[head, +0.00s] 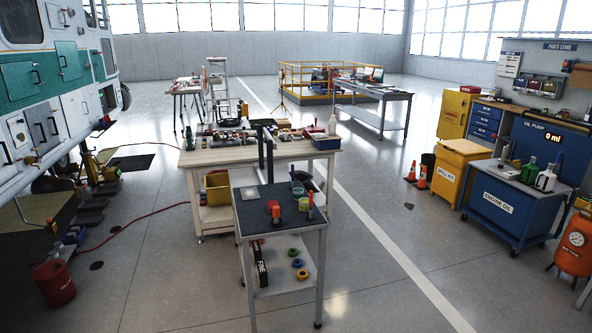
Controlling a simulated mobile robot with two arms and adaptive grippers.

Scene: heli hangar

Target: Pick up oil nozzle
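I cannot clearly make out an oil nozzle. A blue oil pump panel (550,137) reading "0 ml" stands at the right wall. In front of it is a blue cart labelled "ENGINE OIL" (520,215). On its grey top stand a green bottle (529,173), a white container (545,180) and a small dark upright item (505,153) too small to identify. Neither of my grippers shows in the head view.
A small dark-topped cart (255,212) stands closest, before a cluttered workbench (190,158). A yellow spill kit bin (457,175), orange cones (422,177) and an orange tank (575,245) stand right. A helicopter (75,75) is left. The floor between centre and right is open.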

